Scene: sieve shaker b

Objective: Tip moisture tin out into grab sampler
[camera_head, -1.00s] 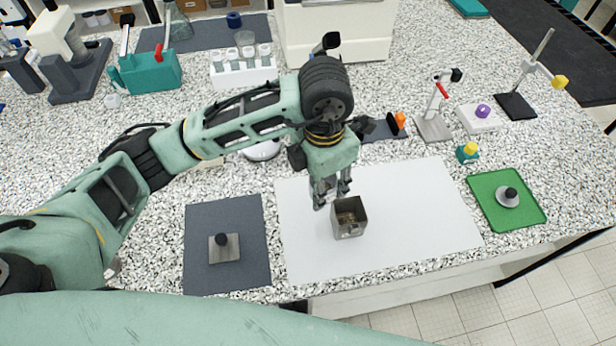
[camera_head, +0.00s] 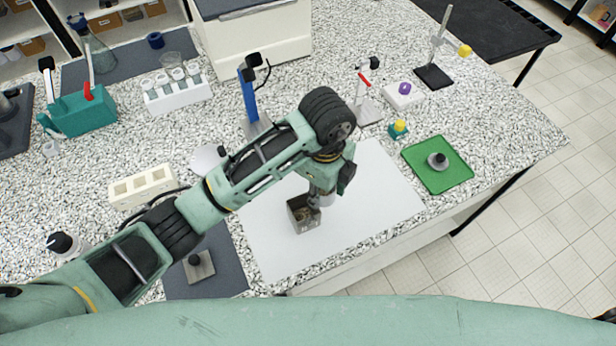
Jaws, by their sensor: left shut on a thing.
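An open-topped square metal tin (camera_head: 303,216), which I take to be the moisture tin, stands upright on the white sheet. Brownish material shows inside it. My left gripper (camera_head: 317,201) is down at its right wall and is shut on it; the fingertips are partly hidden by my wrist. I cannot pick out the grab sampler with certainty. My right gripper is not in view.
The white sheet (camera_head: 375,205) is clear to the right of the tin. A dark mat (camera_head: 222,270) with a knobbed plate (camera_head: 199,266) lies left. A green tray (camera_head: 455,172) lies right. A white block (camera_head: 143,187) and a blue stand (camera_head: 250,97) are behind.

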